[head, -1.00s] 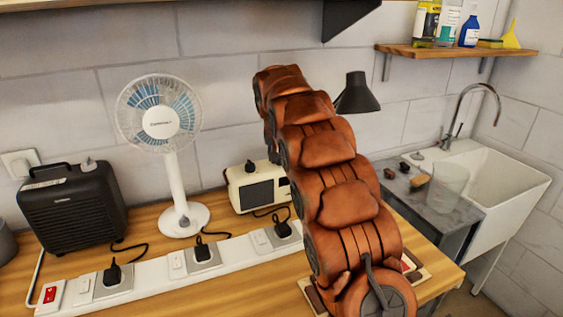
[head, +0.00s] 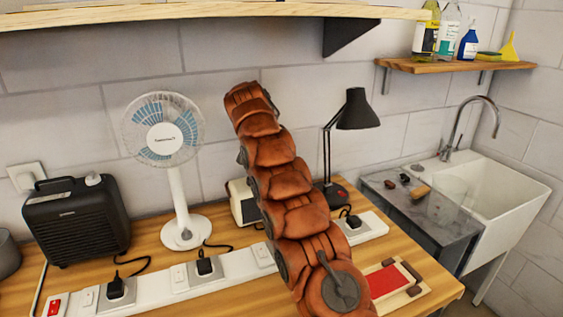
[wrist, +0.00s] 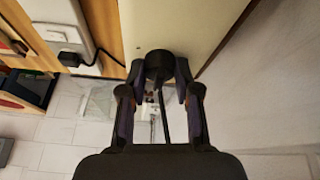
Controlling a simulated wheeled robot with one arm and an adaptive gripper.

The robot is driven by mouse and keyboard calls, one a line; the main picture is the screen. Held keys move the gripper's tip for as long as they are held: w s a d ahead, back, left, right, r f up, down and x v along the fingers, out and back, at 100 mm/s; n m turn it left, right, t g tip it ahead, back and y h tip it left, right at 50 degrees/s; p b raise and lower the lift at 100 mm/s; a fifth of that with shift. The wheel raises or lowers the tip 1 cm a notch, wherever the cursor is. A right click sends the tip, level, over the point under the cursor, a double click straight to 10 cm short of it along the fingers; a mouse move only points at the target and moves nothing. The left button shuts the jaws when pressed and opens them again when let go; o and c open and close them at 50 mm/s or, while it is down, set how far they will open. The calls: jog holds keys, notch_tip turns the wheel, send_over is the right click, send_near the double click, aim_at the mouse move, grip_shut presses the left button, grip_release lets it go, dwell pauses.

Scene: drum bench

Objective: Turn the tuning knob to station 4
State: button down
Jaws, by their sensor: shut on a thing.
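The cream radio (head: 238,206) stands on the bench in the head view, mostly hidden behind my arm. In the wrist view its cream casing (wrist: 205,22) fills the top. A dark round tuning knob (wrist: 158,62) sits on that casing, between my fingertips. My gripper (wrist: 160,72) is shut on the knob, one finger on each side. In the head view my gripper is hidden behind my arm. No station marks or pointer can be read, so I cannot tell the knob's setting.
A white power strip (head: 150,287) with plugs runs along the bench front. A white fan (head: 165,135), black heater (head: 76,222) and black desk lamp (head: 357,110) stand around. A red-and-wood block (head: 388,281) lies front right. A shelf (head: 200,12) hangs above.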

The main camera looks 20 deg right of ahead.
jog(key=shift+w+r+m+g+p, duration=0.15)
jog(key=shift+m+g+p, duration=0.3)
jog(key=shift+m+p, duration=1.2)
jog(key=shift+r+m+g+p, duration=0.15)
jog(key=shift+m+g+p, duration=0.3)
jog(key=shift+p, duration=2.35)
jog(key=shift+a+f+p, duration=0.1)
jog(key=shift+p, duration=0.25)
jog(key=shift+f+m+p, duration=0.25)
jog(key=shift+m+p, duration=0.25)
jog(key=shift+p, duration=0.1)
jog(key=c, duration=0.8)
grip_release()
